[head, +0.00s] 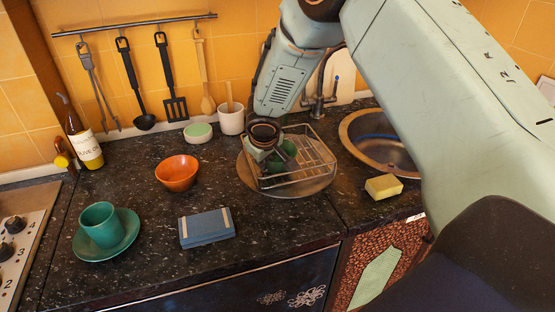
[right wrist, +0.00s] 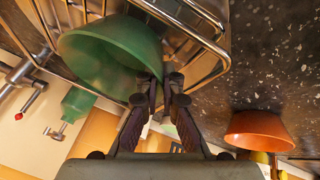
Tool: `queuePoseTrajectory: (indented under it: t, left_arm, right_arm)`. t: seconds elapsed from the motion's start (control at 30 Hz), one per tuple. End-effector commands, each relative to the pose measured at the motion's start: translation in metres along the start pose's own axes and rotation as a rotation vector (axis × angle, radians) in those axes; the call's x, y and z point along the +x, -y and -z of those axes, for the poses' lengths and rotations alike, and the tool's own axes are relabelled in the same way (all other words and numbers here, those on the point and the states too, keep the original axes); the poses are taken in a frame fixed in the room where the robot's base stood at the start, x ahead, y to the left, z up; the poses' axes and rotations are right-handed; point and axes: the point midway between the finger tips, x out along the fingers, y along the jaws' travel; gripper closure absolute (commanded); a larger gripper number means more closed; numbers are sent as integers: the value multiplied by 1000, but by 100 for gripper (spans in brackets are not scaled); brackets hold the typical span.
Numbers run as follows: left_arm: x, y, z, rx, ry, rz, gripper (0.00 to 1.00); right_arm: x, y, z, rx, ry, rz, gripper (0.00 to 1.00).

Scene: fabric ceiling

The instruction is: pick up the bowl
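A green bowl (head: 288,148) sits tilted in the wire dish rack (head: 318,165), partly hidden by the wires; it fills the upper left of the right wrist view (right wrist: 108,55). My right gripper (head: 264,146) is at the rack, beside this bowl. In the right wrist view its fingertips (right wrist: 165,88) are close together at the bowl's edge, with one finger over the bowl and the other just outside it, so it looks shut on the rim. An orange bowl (head: 177,173) stands apart on the counter and also shows in the right wrist view (right wrist: 257,130). My left gripper is out of view.
A teal cup (head: 101,222) on a saucer (head: 127,242), a blue box (head: 206,228) and a yellow sponge (head: 384,187) lie on the dark counter. The sink (head: 360,130) is right of the rack. A white pot (head: 231,120) and utensils are behind.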

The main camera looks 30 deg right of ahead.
Motion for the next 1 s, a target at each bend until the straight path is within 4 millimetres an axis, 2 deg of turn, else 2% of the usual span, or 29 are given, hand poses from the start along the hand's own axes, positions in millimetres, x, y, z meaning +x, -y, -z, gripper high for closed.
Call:
queuePoseTrajectory:
  t: [0.37,0.47,0.8,1.0]
  left_arm:
    - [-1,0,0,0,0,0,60]
    - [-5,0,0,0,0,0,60]
    - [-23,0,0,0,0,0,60]
    - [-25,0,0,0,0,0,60]
  right_arm:
    - [-3,-1,2,-1,-2,0,100]
    - [-14,-5,6,1,-2,-1,100]
    - [-72,-23,30,1,-4,0,100]
    - [-87,-28,36,0,-1,0,100]
